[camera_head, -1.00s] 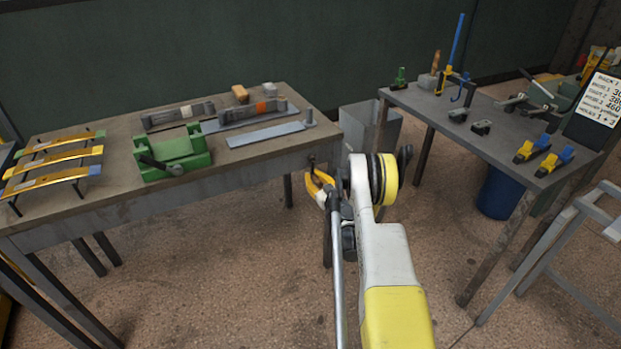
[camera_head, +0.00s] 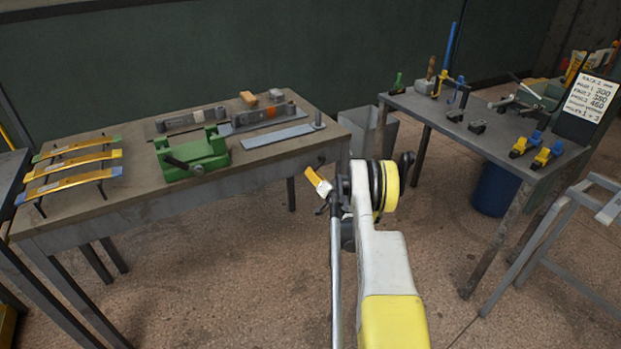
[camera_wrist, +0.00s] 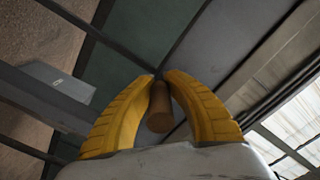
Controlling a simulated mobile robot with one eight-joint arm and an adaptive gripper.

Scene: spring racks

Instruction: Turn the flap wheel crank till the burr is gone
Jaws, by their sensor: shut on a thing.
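My gripper (camera_head: 314,178) is at the front right corner of the left bench, just below its edge. In the wrist view its two yellow fingers (camera_wrist: 160,78) close around a brown, round-ended handle (camera_wrist: 159,110), which looks like the crank's grip. A small dark part (camera_head: 321,162) shows at the bench edge above my gripper; I cannot tell whether it is the crank's shaft. I cannot make out the flap wheel or the burr. A flat grey strip (camera_head: 278,136) lies on the bench near a short upright peg (camera_head: 318,122).
The left bench (camera_head: 125,205) also holds a green fixture (camera_head: 192,155), yellow leaf springs (camera_head: 72,172) and grey blocks. A grey bin (camera_head: 368,133) stands behind my arm.

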